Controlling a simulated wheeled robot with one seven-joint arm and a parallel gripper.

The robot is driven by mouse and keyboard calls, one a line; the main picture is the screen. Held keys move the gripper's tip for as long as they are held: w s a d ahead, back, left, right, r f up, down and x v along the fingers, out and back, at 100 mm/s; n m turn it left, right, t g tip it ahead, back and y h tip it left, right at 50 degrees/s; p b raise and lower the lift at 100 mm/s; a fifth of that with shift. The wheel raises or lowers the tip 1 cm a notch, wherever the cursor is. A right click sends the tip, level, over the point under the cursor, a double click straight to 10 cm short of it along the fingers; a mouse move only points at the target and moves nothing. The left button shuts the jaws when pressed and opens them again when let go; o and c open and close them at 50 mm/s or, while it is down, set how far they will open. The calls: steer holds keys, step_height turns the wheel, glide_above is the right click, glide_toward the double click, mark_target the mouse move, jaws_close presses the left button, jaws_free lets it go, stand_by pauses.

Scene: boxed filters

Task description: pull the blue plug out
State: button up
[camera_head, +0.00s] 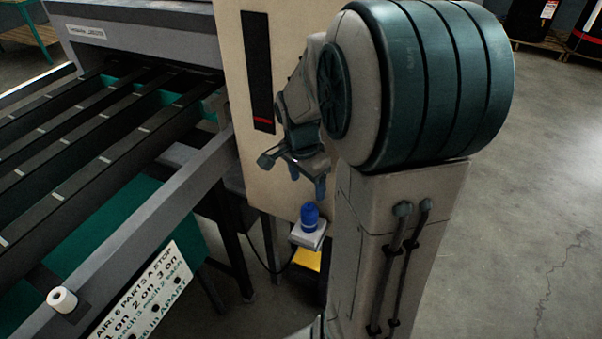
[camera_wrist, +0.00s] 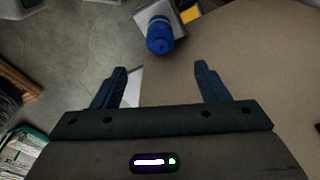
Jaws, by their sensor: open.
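The blue plug (camera_head: 310,217) sits upright in a small light-grey socket box (camera_head: 308,235) low beside the tall cream cabinet. My gripper (camera_head: 307,181) is above the plug, with its fingers pointing down and apart from it. In the wrist view the blue plug (camera_wrist: 160,38) and part of the socket box (camera_wrist: 158,12) show beyond the open fingers, roughly centred between them. My gripper (camera_wrist: 157,78) is open and holds nothing.
The cream cabinet (camera_head: 270,150) stands right behind the plug. A yellow piece (camera_head: 306,259) is just below the socket box. A machine with dark slats (camera_head: 90,130) fills the left. Bare floor (camera_head: 530,190) lies open at the right.

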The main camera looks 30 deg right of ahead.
mark_target(310, 205)
steer(key=f, duration=0.4)
steer(key=d+f+b, duration=0.1)
steer(key=f, duration=0.7)
steer(key=shift+w+d+b, duration=0.15)
steer(key=shift+b, duration=0.15)
steer(key=shift+c, duration=0.3)
steer(key=c, duration=1)
steer(key=shift+c, duration=0.3)
steer(key=shift+r, duration=0.2)
steer(key=shift+r+p, duration=2.05)
steer(key=shift+r, duration=0.6)
step_height(310, 205, up, 9)
steer(key=p, duration=0.6)
